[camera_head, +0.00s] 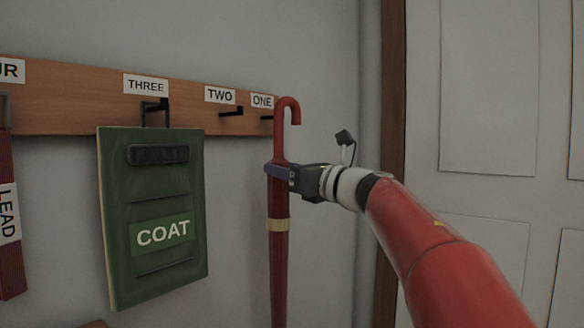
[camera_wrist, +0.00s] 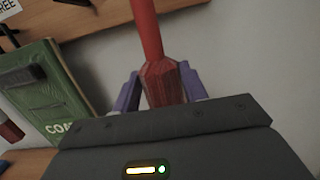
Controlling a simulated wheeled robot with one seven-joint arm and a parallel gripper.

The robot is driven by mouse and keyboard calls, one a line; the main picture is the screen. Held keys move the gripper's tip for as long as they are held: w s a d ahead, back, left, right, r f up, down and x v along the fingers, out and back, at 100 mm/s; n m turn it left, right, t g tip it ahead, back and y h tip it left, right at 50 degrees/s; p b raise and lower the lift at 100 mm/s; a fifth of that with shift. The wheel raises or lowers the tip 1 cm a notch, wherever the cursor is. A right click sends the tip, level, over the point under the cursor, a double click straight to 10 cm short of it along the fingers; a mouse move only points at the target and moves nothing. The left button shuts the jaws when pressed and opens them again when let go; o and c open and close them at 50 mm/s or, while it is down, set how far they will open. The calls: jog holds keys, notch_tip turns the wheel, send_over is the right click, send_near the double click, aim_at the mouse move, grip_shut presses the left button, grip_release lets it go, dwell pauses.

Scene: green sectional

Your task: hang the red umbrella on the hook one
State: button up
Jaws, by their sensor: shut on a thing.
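The red umbrella (camera_head: 279,260) hangs upright in my gripper, its curved handle at the top and a tan band lower down. My gripper (camera_head: 278,170) is shut on it just below the handle. In the wrist view the umbrella (camera_wrist: 162,80) stands between my two purple fingers (camera_wrist: 160,92). The hook one (camera_head: 267,117) is a small dark peg under the ONE label (camera_head: 262,101). The umbrella's handle is just right of it in the picture and partly covers that end of the rail. I cannot tell the gap in depth between handle and hook.
The wooden rail (camera_head: 70,110) runs along the wall. Hook two (camera_head: 231,112) is empty. A green COAT panel (camera_head: 150,215) hangs on hook three (camera_head: 154,108). A red LEAD item (camera_head: 8,215) hangs at far left. A door frame (camera_head: 392,90) and white door (camera_head: 490,90) stand at right.

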jog(key=shift+w+a+f, duration=0.25)
jog(key=shift+w+a, duration=0.25)
jog(key=shift+a, duration=0.1)
jog(key=shift+w+a+f, duration=0.3)
jog(key=shift+w+a, duration=0.15)
jog(key=shift+a, duration=0.15)
jog(key=shift+w+a+f, duration=0.25)
jog(key=shift+w+a, duration=0.25)
jog(key=shift+a, duration=0.1)
